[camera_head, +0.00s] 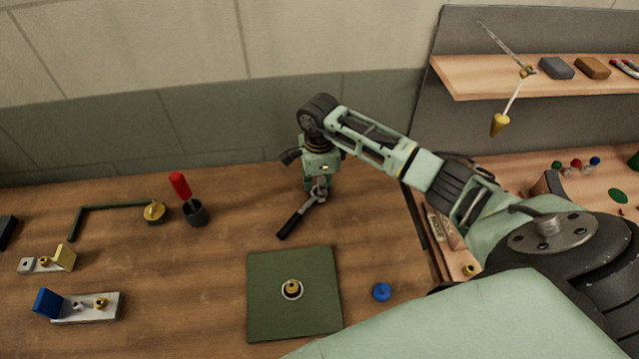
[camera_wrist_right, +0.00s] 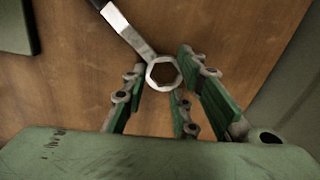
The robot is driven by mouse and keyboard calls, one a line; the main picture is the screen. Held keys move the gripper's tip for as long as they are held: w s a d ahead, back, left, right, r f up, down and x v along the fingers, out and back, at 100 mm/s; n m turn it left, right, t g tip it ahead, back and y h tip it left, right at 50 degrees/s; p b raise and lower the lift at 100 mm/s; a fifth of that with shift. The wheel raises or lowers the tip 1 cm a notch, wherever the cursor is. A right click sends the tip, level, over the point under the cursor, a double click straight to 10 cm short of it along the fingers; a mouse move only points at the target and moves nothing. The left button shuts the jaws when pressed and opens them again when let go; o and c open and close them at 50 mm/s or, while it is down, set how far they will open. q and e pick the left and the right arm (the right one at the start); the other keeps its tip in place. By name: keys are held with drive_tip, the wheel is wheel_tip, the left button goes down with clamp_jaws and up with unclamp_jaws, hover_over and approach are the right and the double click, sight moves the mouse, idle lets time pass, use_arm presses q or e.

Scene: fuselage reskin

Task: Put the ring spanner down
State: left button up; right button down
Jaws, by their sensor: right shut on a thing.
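The ring spanner (camera_head: 289,223) has a dark handle and a bright metal ring end. My right gripper (camera_head: 320,192) points down and is shut on it near the ring end. In the right wrist view the spanner's ring (camera_wrist_right: 164,73) sits among my right gripper's green-padded fingers (camera_wrist_right: 170,95), and the shank runs to the upper left. The spanner is at or close above the wooden table; I cannot tell whether it touches. My left gripper is not in view.
A green mat (camera_head: 262,318) with a brass fitting (camera_head: 292,287) lies in front of the spanner. A blue knob (camera_head: 382,292) lies right of the mat. A dark cup (camera_head: 195,213) with a red-handled tool (camera_head: 180,186) stands left. Bare table surrounds the spanner's handle.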

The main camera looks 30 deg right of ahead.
drive_tip(key=shift+f, duration=0.1)
drive_tip(key=shift+f, duration=0.1)
drive_tip(key=c, duration=1.3)
unclamp_jaws()
drive_tip(key=shift+c, duration=0.2)
drive_tip(key=shift+r, duration=0.2)
drive_tip(key=shift+w+r, duration=0.1)
drive_tip(key=shift+r, duration=0.2)
wheel_tip(320, 180, up, 11)
drive_tip(key=b, duration=0.3)
drive_tip(key=shift+r, duration=0.15)
